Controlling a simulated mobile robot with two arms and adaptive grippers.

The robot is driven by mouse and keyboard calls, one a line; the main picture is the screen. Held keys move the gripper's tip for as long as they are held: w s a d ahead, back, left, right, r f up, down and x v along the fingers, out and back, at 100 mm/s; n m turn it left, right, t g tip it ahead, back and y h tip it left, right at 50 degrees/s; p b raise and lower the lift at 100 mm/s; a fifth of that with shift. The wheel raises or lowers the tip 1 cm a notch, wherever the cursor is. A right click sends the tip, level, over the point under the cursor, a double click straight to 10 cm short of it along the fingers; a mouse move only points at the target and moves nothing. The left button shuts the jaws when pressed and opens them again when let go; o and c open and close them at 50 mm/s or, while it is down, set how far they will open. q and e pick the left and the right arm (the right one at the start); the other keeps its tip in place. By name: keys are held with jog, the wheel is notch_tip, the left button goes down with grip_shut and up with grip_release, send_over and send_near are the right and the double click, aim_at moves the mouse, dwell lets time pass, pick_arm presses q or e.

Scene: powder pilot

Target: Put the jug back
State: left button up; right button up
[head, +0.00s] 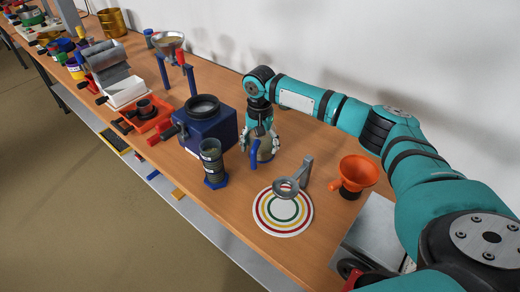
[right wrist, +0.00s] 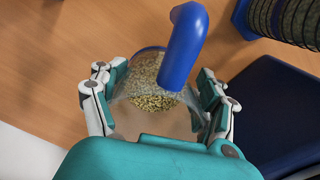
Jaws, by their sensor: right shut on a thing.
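The jug (head: 267,152) is clear with a blue handle (head: 254,153) and stands at or just above the wooden table, behind the ringed mat. In the right wrist view the jug (right wrist: 152,92) holds yellowish granules, and its blue handle (right wrist: 185,45) arches over the top of the picture. My right gripper (head: 262,143) has its fingers on both sides of the jug and is shut on it; the fingers also flank it in the right wrist view (right wrist: 158,95). I cannot tell whether the jug's base touches the table. My left gripper is not in view.
A dark blue box (head: 213,130) and a tall jar on a blue base (head: 212,165) stand left of the jug. A round ringed mat (head: 262,213) with a metal ring stand (head: 303,177) and an orange funnel (head: 357,174) are nearer right. The wall is behind.

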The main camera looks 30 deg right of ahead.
notch_tip(320, 180, down, 2)
jog(key=o, duration=1.7)
jog(key=shift+f, duration=0.15)
jog(key=shift+o, duration=0.2)
notch_tip(320, 180, up, 12)
jog(key=shift+r, duration=0.2)
